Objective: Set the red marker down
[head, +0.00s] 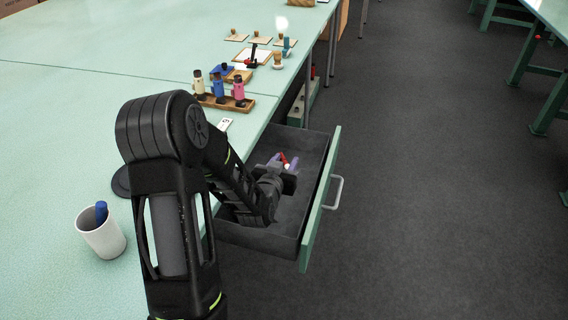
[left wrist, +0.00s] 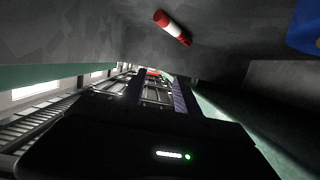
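The red marker (head: 284,158), with a white band, shows in the open drawer (head: 316,149) in the head view. The left wrist view shows the red and white marker (left wrist: 172,27) lying on the grey drawer floor, apart from the fingers. My left gripper (head: 285,161) reaches down into the drawer, its purple-padded fingertips spread close to the marker. In the left wrist view my left gripper (left wrist: 158,80) has a gap between its fingers. A small red patch shows at the far end of that gap; I cannot tell what it is. My right gripper is out of view.
A white cup (head: 101,238) holding a blue marker (head: 101,211) stands on the green table (head: 50,140). A wooden rack (head: 228,102) with several bottles stands near the table edge above the drawer. A blue thing (left wrist: 305,25) shows in the left wrist view.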

